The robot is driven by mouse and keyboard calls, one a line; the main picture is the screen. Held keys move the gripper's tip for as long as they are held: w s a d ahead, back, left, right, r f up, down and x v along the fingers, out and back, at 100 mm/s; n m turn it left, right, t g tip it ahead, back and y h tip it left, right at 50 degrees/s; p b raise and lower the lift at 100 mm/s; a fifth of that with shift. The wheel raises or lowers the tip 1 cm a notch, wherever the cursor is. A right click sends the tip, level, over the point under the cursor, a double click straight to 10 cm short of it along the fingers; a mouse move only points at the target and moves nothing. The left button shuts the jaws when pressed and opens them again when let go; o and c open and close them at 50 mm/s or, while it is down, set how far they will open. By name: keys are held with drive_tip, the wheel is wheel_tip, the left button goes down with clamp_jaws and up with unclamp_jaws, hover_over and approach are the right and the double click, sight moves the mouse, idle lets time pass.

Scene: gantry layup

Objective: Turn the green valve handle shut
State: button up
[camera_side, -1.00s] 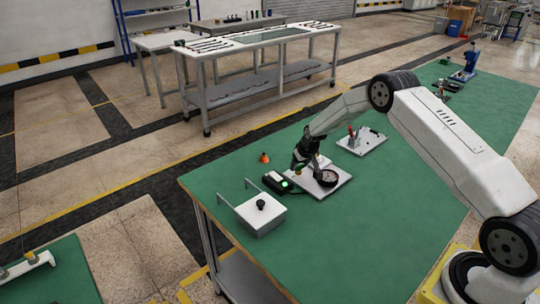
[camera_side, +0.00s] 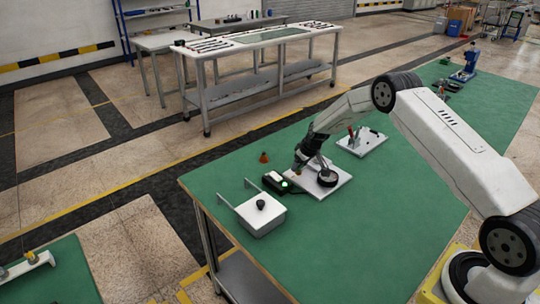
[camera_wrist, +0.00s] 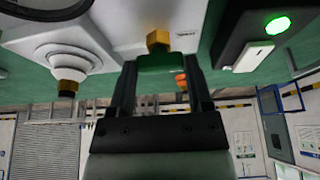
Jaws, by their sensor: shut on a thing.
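The green valve handle (camera_wrist: 160,63) is between the two fingers of my gripper (camera_wrist: 162,85) in the wrist view, with a brass hex fitting (camera_wrist: 158,39) just beyond it. The fingers are shut on the handle. In the side view my gripper (camera_side: 299,170) is low and tilted at the left part of a white plate (camera_side: 338,190) on the green table. The handle is too small and covered to make out there. A white fitting with a dark, brass-ringed end (camera_wrist: 68,84) shows at the left of the wrist view.
A black box with a lit green button (camera_side: 275,182) stands close left of the plate. A white box with a black knob (camera_side: 262,220) is at the front left. An orange cone (camera_side: 264,157) and a plate with a red-handled clamp (camera_side: 363,142) lie behind.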

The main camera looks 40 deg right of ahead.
idle(0.4)
drive_tip(key=o, duration=1.3)
drive_tip(key=v, duration=0.7)
drive_tip(key=shift+s+r, duration=0.25)
drive_tip(key=shift+r, duration=0.1)
